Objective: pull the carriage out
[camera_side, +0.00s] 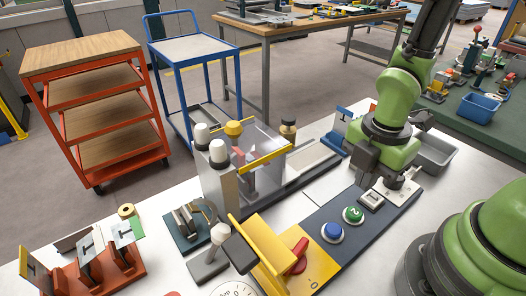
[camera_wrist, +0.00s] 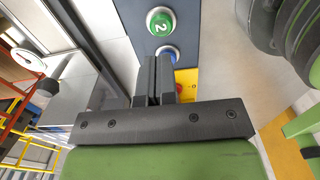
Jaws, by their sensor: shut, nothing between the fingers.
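My gripper (camera_side: 361,179) hangs over the far part of the dark control panel, right of the clear-walled bender. In the wrist view its two dark fingers (camera_wrist: 158,62) are together and empty, with a green button marked 2 (camera_wrist: 160,20) and part of a blue button beyond them. The bender has a clear guard with a yellow bar (camera_side: 265,160). A pale rail or slide (camera_side: 309,158) runs from it toward the right. I cannot clearly tell which part is the carriage. My gripper is apart from the bender and slide.
The control panel carries a blue button (camera_side: 332,232), a green button (camera_side: 353,214) and a yellow box (camera_side: 270,256) with a red knob. A red rack (camera_side: 105,265) stands front left. Bare white table shows near the slide.

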